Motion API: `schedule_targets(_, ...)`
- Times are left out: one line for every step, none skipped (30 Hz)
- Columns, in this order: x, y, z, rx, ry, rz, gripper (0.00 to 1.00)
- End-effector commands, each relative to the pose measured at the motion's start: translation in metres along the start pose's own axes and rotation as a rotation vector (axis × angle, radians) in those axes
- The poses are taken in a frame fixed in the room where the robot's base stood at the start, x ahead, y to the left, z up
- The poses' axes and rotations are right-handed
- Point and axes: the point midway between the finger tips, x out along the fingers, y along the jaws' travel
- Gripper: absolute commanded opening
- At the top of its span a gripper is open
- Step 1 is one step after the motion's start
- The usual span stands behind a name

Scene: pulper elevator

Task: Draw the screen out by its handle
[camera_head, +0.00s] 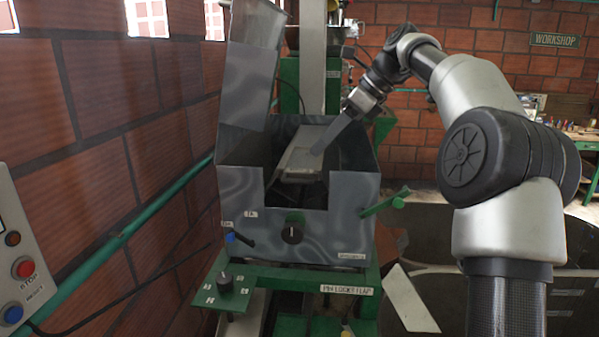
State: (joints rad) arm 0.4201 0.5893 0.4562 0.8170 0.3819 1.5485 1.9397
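A pale, tray-like panel (297,160), which looks like the screen, lies sloping inside the open grey metal housing (240,185) of the machine. Its near edge faces the notch in the housing's front wall. I cannot make out a separate handle on it. My gripper (322,148) reaches in from the upper right, its long grey finger pointing down and left at the panel's right side. Finger and panel overlap in the picture; I cannot tell whether they touch. The finger is seen side-on, so its opening is hidden.
A black knob (292,233), a blue-tipped lever (232,238) and a green handle (385,203) are on or beside the housing front. A green frame (290,275) carries the housing. A brick wall (110,120) and green pipe (130,228) run along the left.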

Motion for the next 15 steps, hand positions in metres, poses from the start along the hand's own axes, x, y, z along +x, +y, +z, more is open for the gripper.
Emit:
schedule_targets(0.013, 0.001, -0.001, -0.001, 0.0, 0.002, 0.35)
schedule_targets(0.019, 0.001, -0.001, -0.001, 0.001, 0.003, 0.35)
schedule_targets(0.027, 0.001, -0.001, -0.001, 0.0, 0.002, 0.35)
schedule_targets(0.033, 0.001, -0.001, 0.0, 0.001, 0.003, 0.35)
schedule_targets(0.039, 0.001, -0.001, 0.0, 0.0, 0.002, 0.35)
schedule_targets(0.047, 0.001, -0.001, -0.001, 0.0, 0.003, 0.35)
schedule_targets(0.053, 0.001, -0.001, -0.001, 0.001, 0.003, 0.35)
schedule_targets(0.059, 0.001, -0.001, -0.001, 0.001, 0.003, 0.35)
schedule_targets(0.066, 0.001, -0.001, -0.001, 0.001, 0.003, 0.35)
schedule_targets(0.071, 0.001, -0.001, 0.0, 0.001, 0.003, 0.35)
schedule_targets(0.076, 0.001, -0.001, 0.0, 0.001, 0.002, 0.35)
schedule_targets(0.082, 0.001, -0.001, 0.0, 0.0, 0.002, 0.35)
schedule_targets(0.087, 0.001, 0.0, 0.0, 0.001, 0.002, 0.35)
schedule_targets(0.09, 0.001, 0.0, 0.0, 0.0, 0.002, 0.35)
schedule_targets(0.095, 0.0, 0.0, -0.001, 0.0, 0.0, 0.35)
